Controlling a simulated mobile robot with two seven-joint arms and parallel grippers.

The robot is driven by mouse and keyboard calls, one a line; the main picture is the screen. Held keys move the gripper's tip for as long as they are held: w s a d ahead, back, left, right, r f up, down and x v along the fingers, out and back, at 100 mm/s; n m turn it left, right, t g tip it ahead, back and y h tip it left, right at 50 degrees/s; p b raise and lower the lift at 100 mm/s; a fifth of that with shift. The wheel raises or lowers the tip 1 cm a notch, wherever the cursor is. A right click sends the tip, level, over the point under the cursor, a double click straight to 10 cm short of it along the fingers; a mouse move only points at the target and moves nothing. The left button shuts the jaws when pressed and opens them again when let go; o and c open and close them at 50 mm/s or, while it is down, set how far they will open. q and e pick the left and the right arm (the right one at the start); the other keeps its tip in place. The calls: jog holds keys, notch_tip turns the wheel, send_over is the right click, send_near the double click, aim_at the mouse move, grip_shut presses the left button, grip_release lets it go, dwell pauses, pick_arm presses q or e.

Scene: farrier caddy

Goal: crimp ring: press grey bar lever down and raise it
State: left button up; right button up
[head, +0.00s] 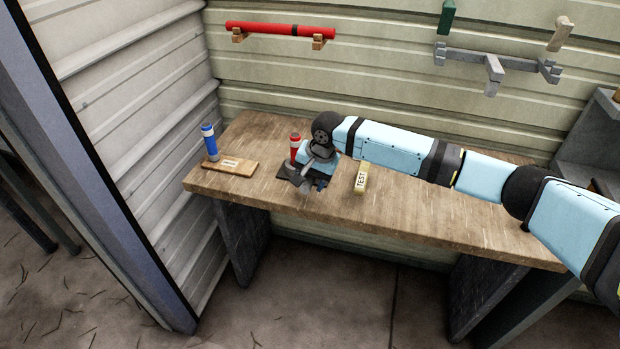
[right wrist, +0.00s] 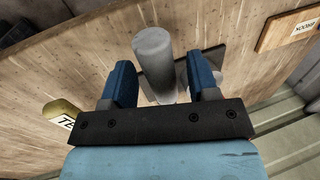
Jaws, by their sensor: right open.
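In the right wrist view a thick grey round bar (right wrist: 153,52) stands between the two blue fingers of my right gripper (right wrist: 163,80). The fingers are apart, and I see no clear contact with the bar. A dark plate lies below it on the bench. In the head view my right gripper (head: 311,183) is low over the left part of the bench, beside an upright red-topped post (head: 295,148). The gripper and wrist cover much of the crimping device there, so the crimp ring cannot be made out. My left gripper is not in view.
A yellow TEST block (head: 361,178) stands just right of the gripper on the wooden bench (head: 430,220). A red bar (head: 275,29) rests on wall brackets. The bench's front is mostly clear.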

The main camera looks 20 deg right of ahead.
jog(key=shift+c, duration=0.2)
